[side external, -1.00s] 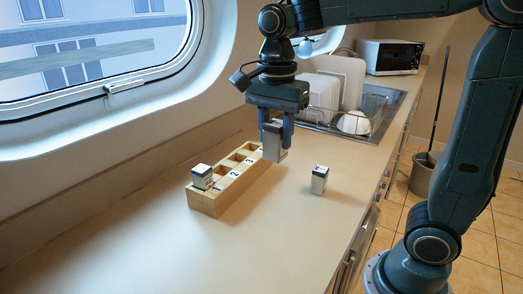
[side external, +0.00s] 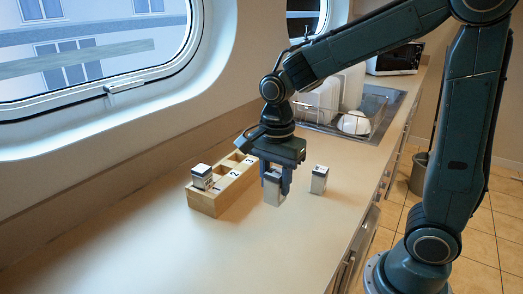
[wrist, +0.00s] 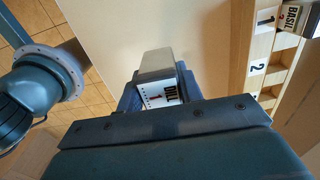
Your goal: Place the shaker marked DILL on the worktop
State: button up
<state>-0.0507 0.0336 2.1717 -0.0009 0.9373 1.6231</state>
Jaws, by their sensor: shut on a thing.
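My gripper (side external: 275,182) is shut on the DILL shaker (side external: 274,194), a small grey-and-white upright block. In the wrist view, the shaker (wrist: 157,65) shows a white label with DILL in black between the fingers. It is upright, low over the worktop (side external: 150,240), beside the wooden rack's right side. Its base is at or very near the surface; I cannot tell whether it touches. A second shaker (side external: 319,180) stands on the worktop to the right, apart from my gripper; its label is unreadable.
The wooden rack (side external: 207,204) has numbered compartments. A BASIL shaker (wrist: 288,18) sits at its near end, also seen in the side view (side external: 202,176). A sink with a dish rack (side external: 362,108) lies behind. The near worktop is clear.

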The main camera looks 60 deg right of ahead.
aim_at(276, 172)
jog(key=shift+f, duration=2.4)
jog(key=shift+f, duration=2.1)
jog(key=shift+f, duration=0.15)
jog(key=o, duration=1)
jog(key=shift+r, duration=6.15)
